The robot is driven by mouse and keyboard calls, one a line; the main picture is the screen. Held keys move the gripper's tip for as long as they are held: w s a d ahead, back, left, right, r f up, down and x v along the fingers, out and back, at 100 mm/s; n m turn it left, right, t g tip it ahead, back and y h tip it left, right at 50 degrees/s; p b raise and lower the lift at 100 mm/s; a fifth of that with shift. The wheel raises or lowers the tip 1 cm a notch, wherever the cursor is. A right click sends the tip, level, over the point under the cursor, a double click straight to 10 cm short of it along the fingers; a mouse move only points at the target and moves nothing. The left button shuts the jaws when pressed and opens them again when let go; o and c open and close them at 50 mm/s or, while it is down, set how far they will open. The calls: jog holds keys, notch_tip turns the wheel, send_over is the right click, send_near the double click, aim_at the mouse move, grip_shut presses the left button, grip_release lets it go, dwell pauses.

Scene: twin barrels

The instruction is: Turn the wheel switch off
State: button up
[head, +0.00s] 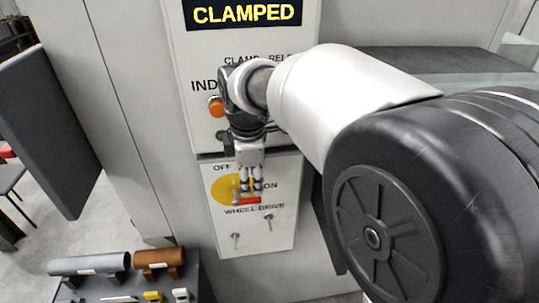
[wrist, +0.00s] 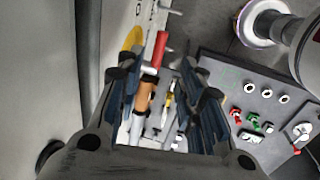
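The WHEEL DRIVE switch is a yellow disc (head: 222,190) with a red handle (head: 247,200) on a white panel, with OFF printed at its upper left and ON at its right. My gripper (head: 250,189) hangs in front of the disc, fingers pointing down, close to the handle and hiding part of the switch. In the wrist view, the red handle (wrist: 152,52) and the yellow disc's edge (wrist: 132,38) show beyond the fingertips. The fingers (wrist: 162,75) are apart and hold nothing. Contact with the handle and its exact setting cannot be told.
Above is a display (head: 244,13) reading CLAMPED and an orange round button (head: 216,107). Two small metal pins stick out below the switch. A bench at lower left carries a grey cylinder (head: 88,264) and a brown cylinder (head: 159,259). A control box (wrist: 258,105) shows in the wrist view.

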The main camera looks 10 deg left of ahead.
aim_at(251, 199)
jog(key=f, duration=0.3)
jog(key=w+f, duration=0.1)
jog(key=f, duration=0.4)
jog(key=shift+w+a+f, duration=0.25)
jog(key=shift+w+f, duration=0.05)
jog(key=shift+w, duration=0.1)
jog(key=shift+c, duration=0.5)
grip_shut()
